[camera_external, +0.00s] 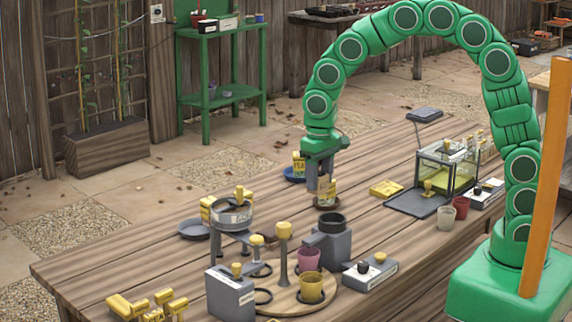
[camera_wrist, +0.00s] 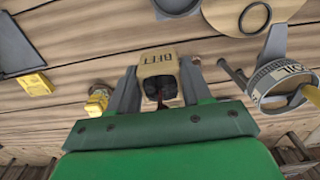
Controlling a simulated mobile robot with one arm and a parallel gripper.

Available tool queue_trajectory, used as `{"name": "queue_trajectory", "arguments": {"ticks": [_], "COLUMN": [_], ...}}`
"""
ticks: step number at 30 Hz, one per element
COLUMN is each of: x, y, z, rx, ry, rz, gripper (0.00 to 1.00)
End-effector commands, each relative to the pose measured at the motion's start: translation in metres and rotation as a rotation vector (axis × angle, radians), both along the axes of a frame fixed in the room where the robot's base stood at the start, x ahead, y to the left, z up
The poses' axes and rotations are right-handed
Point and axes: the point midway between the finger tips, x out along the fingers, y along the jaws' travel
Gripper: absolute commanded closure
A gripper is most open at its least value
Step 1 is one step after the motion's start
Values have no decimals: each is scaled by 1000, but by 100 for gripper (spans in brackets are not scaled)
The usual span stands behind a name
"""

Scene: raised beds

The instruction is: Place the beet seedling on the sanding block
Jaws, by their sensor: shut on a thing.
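My gripper (camera_external: 319,182) points down over the middle of the table, its fingers on either side of the beet seedling (camera_external: 327,190). In the wrist view the beet seedling (camera_wrist: 157,68) is a tan pot marked BEET with dark soil, between the two fingers.
A dark mat (camera_external: 417,203) and a glass box (camera_external: 446,165) are right of the yellow block. A sieve (camera_external: 232,213), a grey mill-like device (camera_external: 330,247) and pots crowd the front left.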

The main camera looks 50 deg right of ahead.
Motion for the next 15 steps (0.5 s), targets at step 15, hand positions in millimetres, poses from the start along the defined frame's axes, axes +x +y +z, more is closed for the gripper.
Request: {"name": "queue_trajectory", "arguments": {"ticks": [15], "x": [55], "y": [22], "z": [-28], "rx": [-1], "ry": [4], "rz": [0], "gripper": [82]}}
